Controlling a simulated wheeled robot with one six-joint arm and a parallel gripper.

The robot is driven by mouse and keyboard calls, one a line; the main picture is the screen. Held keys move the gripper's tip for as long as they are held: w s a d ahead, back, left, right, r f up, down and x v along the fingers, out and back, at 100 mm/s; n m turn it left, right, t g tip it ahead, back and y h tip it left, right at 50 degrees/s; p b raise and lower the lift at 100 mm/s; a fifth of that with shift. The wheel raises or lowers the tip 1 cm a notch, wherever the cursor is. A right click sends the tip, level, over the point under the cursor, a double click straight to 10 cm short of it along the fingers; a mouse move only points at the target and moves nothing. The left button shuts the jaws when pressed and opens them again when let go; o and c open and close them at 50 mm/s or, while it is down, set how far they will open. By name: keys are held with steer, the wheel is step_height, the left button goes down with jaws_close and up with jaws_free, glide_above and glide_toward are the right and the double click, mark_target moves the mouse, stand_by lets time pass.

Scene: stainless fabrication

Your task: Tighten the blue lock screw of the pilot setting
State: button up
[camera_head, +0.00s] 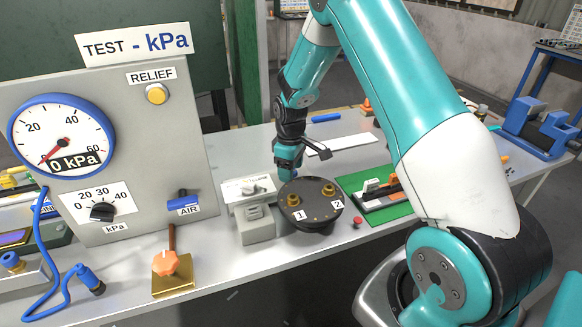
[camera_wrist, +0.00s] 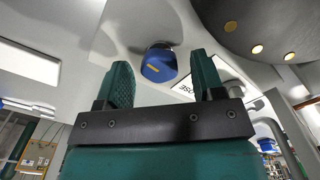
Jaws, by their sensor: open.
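The blue lock screw (camera_wrist: 157,64) shows in the wrist view as a rounded blue knob with a small yellow mark, on a grey fixture. My gripper (camera_wrist: 162,72) is open, with one green finger on each side of the screw in the picture. I cannot tell whether the fingers touch it or how deep they reach. In the head view my gripper (camera_head: 284,172) points down behind the small grey block (camera_head: 257,228) with a labelled top and beside the dark round plate. The blue screw cannot be made out there.
The dark round plate (camera_head: 309,214) with brass fittings marked 1 and 2 stands close right of the block. The gauge panel (camera_head: 150,150) rises to the left. A green mat (camera_head: 365,206) with a tool lies right.

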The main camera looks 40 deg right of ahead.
steer(key=c, duration=0.9)
steer(key=m, duration=1.3)
steer(key=shift+m, duration=1.7)
